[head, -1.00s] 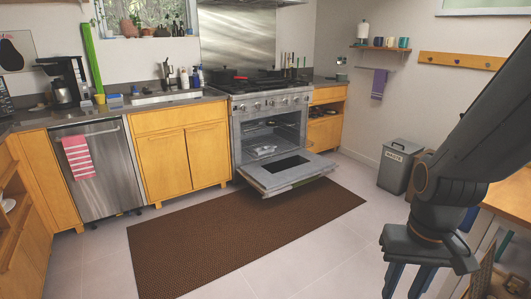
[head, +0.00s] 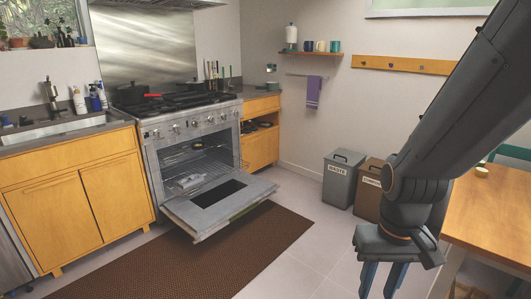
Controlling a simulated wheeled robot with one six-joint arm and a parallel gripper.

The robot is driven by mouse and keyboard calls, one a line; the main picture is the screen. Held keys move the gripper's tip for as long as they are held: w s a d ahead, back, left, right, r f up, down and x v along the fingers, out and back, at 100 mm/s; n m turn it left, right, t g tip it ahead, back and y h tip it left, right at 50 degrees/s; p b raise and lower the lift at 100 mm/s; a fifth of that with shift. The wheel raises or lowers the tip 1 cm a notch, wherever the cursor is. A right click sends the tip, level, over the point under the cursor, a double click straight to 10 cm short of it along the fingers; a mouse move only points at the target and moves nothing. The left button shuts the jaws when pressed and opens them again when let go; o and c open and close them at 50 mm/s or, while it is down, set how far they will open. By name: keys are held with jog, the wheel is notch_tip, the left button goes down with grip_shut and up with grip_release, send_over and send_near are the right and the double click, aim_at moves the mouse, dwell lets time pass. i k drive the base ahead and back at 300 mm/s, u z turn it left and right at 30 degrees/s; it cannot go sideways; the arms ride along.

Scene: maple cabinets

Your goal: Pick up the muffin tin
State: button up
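The oven (head: 205,160) stands with its door (head: 222,203) folded down. A small silvery metal object (head: 190,181) sits low inside the oven; it may be the muffin tin, but it is too small to tell. My gripper (head: 383,279) hangs at the lower right, pointing down, with its two blue fingers apart and nothing between them. It is well to the right of the oven and apart from it.
A brown mat (head: 190,258) lies on the floor before the oven. A grey waste bin (head: 342,178) and a brown bin (head: 369,188) stand by the back wall. A wooden table (head: 490,215) is at the right. Floor between is clear.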

aim_at(187, 181)
jog(key=i, duration=2.2)
jog(key=u, duration=1.05)
jog(key=i, duration=1.9)
jog(key=u, duration=0.7)
